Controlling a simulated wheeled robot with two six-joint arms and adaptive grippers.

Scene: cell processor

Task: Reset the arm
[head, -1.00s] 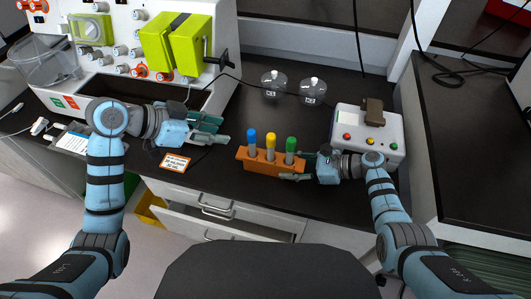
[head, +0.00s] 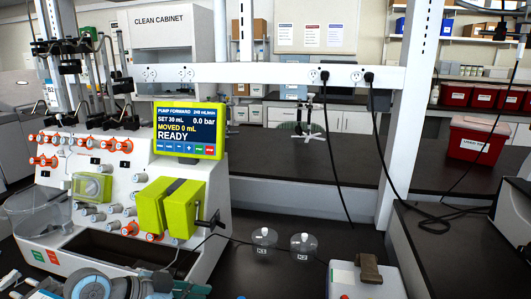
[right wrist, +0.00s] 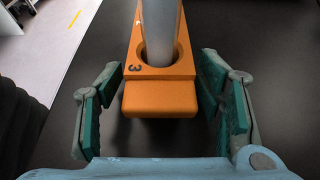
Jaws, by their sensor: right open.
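My right gripper (right wrist: 162,112) is open in the right wrist view, with its teal-padded fingers on either side of the end of an orange rack (right wrist: 160,97). Gaps show between the fingers and the rack. A pale tube (right wrist: 160,30) stands in the rack's hole marked 3; its top is out of view. The right arm is out of the head view. Of my left arm, only the wrist and a bit of the left gripper (head: 190,288) show at the bottom edge of the head view. Its fingertips are mostly cut off.
The cell processor (head: 120,190) stands at left, its screen (head: 188,131) reading READY. Two small clear vessels (head: 264,238) stand on the black bench. A white device (head: 365,282) is at lower right. Black cables (head: 400,200) hang from the white frame. Bench space behind the vessels is clear.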

